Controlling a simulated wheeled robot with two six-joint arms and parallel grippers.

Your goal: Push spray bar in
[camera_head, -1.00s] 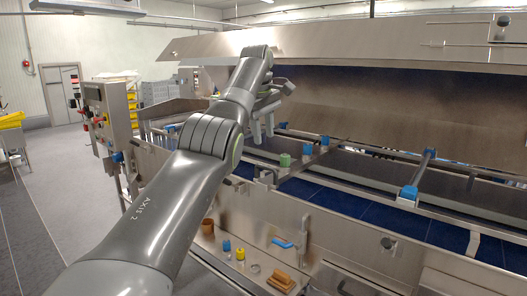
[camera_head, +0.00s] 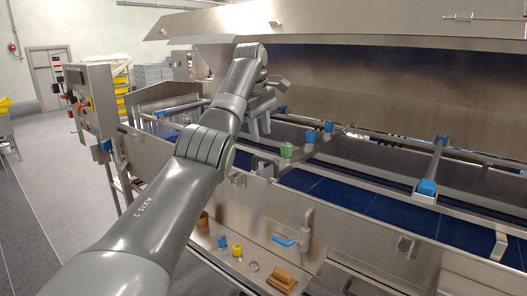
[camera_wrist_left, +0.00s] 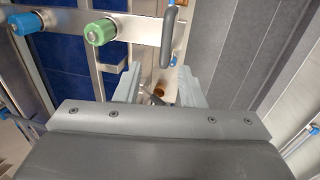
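A grey spray bar (camera_head: 437,158) with a blue block (camera_head: 427,187) at its near end lies across the open tunnel, right of my left arm. My left gripper (camera_head: 258,131) is over the tunnel's near side, to the left of a metal strip with a green knob (camera_head: 287,150) and blue knobs (camera_head: 311,136). In the left wrist view its two fingers (camera_wrist_left: 158,88) stand apart, with a small brown round end (camera_wrist_left: 158,91) seen between them. I cannot tell whether they touch it. The green knob (camera_wrist_left: 100,32) and a grey looped handle (camera_wrist_left: 168,35) are just ahead. My right gripper is out of view.
The tunnel's steel side wall (camera_head: 350,235) runs along the front, with a shelf of small parts and a blue-handled valve (camera_head: 284,240). The raised steel hood (camera_head: 330,30) hangs above. A control box (camera_head: 92,100) stands at the left; the floor there is clear.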

